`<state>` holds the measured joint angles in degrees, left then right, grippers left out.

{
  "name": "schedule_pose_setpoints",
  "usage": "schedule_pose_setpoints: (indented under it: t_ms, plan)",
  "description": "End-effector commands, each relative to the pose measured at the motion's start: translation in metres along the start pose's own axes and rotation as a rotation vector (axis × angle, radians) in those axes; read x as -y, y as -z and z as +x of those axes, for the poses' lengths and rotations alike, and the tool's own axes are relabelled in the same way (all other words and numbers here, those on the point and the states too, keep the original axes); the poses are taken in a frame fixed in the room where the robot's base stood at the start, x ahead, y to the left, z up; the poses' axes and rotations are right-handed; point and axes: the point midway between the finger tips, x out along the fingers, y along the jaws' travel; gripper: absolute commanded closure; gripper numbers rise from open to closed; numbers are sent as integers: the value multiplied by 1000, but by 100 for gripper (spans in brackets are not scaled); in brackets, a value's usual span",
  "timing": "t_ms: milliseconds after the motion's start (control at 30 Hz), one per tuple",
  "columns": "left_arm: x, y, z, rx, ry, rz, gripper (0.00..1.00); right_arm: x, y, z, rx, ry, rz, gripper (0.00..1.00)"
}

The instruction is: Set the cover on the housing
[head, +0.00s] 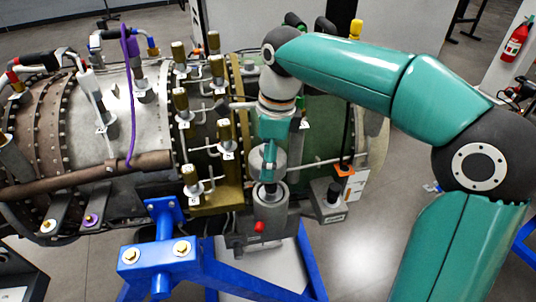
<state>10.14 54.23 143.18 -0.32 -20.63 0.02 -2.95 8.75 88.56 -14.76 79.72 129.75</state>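My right arm comes in from the right and bends down over the turbine. Its gripper (269,172) points down, right above a grey cylindrical housing (270,215) with a red knob low on its front. The gripper is seen narrowly from behind its wrist, so its opening is unclear. A dark piece with a pale ring is at the housing's top, just under the fingertips. I cannot tell whether this is the cover, or whether the fingers touch it. My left gripper is not in view.
The turbine (110,110) fills the left and middle, with brass fittings (181,103), a purple cable (132,90) and a brown pipe (90,172). A blue stand (225,278) is in front. A small grey box (328,204) sits right of the housing. A fire extinguisher (516,40) hangs at the back right.

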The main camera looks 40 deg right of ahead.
Motion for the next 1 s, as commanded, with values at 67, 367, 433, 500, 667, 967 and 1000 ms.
schedule_pose_setpoints:
  t_ms: [67, 367, 433, 500, 667, 967, 1000]
  plan:
    - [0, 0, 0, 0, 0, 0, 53, 0, 3, -1, 1, 2, 8, 80]
    - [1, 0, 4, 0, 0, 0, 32, 0, 7, 3, 0, 2, 14, 80]
    - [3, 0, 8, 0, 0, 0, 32, 0, 8, 7, 0, 2, 14, 80]
    - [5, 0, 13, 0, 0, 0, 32, 0, 8, 12, 0, 2, 15, 80]
    - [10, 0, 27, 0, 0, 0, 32, 0, 10, 27, 1, 3, 15, 80]
    - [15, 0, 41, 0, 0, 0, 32, 1, 13, 45, 1, 3, 16, 80]
    - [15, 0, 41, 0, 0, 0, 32, 1, 13, 46, 1, 3, 16, 80]
